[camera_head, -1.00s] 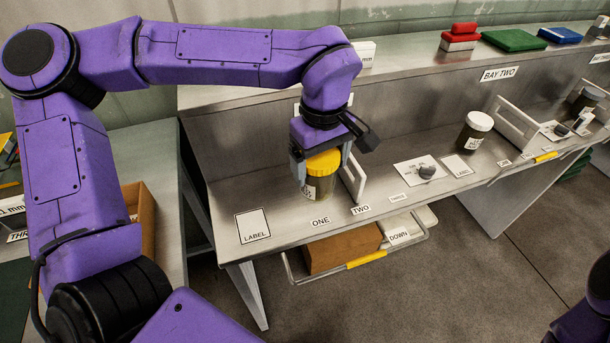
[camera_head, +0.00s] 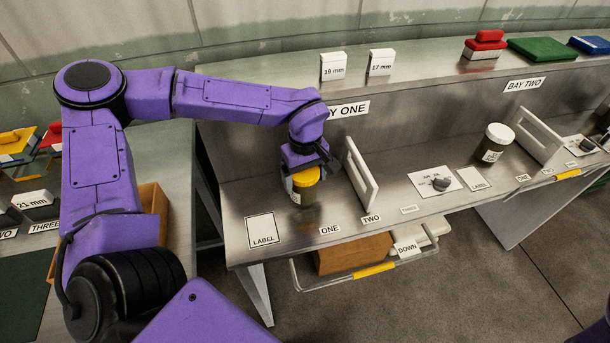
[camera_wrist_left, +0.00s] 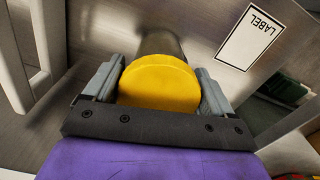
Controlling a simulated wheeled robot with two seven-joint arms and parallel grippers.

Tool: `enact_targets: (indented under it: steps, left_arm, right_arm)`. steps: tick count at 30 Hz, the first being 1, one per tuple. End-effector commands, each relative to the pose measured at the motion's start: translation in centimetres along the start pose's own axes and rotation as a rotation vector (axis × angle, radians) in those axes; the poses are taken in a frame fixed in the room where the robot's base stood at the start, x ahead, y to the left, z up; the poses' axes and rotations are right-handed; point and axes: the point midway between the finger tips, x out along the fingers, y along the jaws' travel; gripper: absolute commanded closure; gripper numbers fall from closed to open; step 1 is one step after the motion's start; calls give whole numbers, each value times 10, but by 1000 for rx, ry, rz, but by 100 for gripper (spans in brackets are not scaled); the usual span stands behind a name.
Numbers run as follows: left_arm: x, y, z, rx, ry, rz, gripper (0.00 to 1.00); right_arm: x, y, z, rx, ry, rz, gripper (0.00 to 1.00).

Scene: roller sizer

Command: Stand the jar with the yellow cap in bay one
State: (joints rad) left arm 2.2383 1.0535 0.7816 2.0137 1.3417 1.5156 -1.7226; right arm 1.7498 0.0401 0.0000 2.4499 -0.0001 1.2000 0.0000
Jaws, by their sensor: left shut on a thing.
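The jar with the yellow cap (camera_head: 305,188) is in bay one, on or just above the metal shelf (camera_head: 335,213), near the ONE label. It looks upright. My left gripper (camera_head: 303,172) is above it and shut on it. In the left wrist view the yellow cap (camera_wrist_left: 160,82) sits between the two grey fingers, and the jar's body shows beyond it. Whether the jar's base touches the shelf is hard to tell. The bay one sign (camera_head: 349,109) is partly hidden by my left arm. My right gripper is out of view.
A white upright divider (camera_head: 361,175) stands just right of the jar. A LABEL card (camera_head: 262,230) lies to its left. A white-capped jar (camera_head: 493,143) stands further right, beside another divider (camera_head: 540,138). A dial (camera_head: 441,183) lies between.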

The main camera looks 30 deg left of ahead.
Motion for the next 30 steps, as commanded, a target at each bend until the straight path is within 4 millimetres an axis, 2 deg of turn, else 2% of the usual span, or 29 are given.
enact_targets:
  steps: [3,4,5,6,14,17,25,30]
  left_arm:
    - [3,0,0,0,0,0,60]
    - [4,0,0,0,0,-1,12]
    - [4,0,0,0,0,0,3]
    - [4,0,0,0,0,0,0]
    - [-1,0,0,0,1,2,0]
    - [-17,1,0,0,3,4,0]
    - [-86,1,-1,-2,4,4,0]
    - [-114,1,0,0,2,2,0]
  right_arm:
    - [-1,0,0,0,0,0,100]
    - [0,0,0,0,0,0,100]
    - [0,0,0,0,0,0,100]
    - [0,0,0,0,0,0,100]
    - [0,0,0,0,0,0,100]
    - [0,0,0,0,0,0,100]
    - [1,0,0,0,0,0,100]
    - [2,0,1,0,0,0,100]
